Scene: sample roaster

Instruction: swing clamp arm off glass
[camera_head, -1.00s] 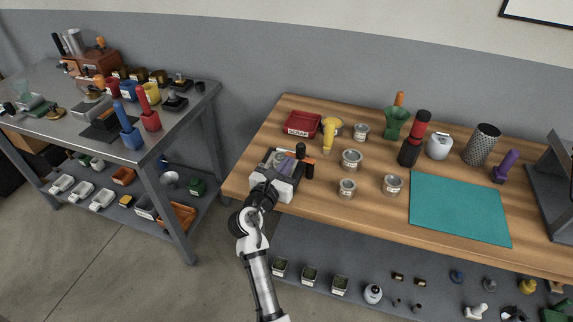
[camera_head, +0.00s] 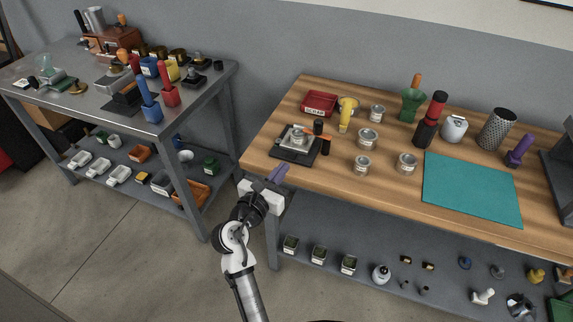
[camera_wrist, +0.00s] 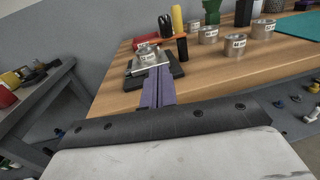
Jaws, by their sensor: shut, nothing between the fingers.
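The clamp fixture is a flat dark base (camera_head: 289,157) near the front left of the wooden bench, with a silvery round piece (camera_head: 298,136) on it. An orange clamp arm (camera_head: 328,137) shows by a black knob (camera_head: 318,127) and a dark post (camera_head: 325,148). The fixture's orange arm (camera_wrist: 170,40) also shows in the wrist view, behind the silvery piece (camera_wrist: 148,56); whether it lies over the glass I cannot tell. My gripper (camera_head: 279,173), with purple fingers, is shut and empty, apart from the fixture on its front side. Its fingers (camera_wrist: 159,82) point at the fixture.
Labelled tins (camera_head: 367,139), a yellow-handled tool (camera_head: 345,120) and a red scrap tray (camera_head: 319,103) stand behind and right of the fixture. A teal mat (camera_head: 470,190) lies further right. A grey metal table (camera_head: 100,110) with tools stands left, across a gap.

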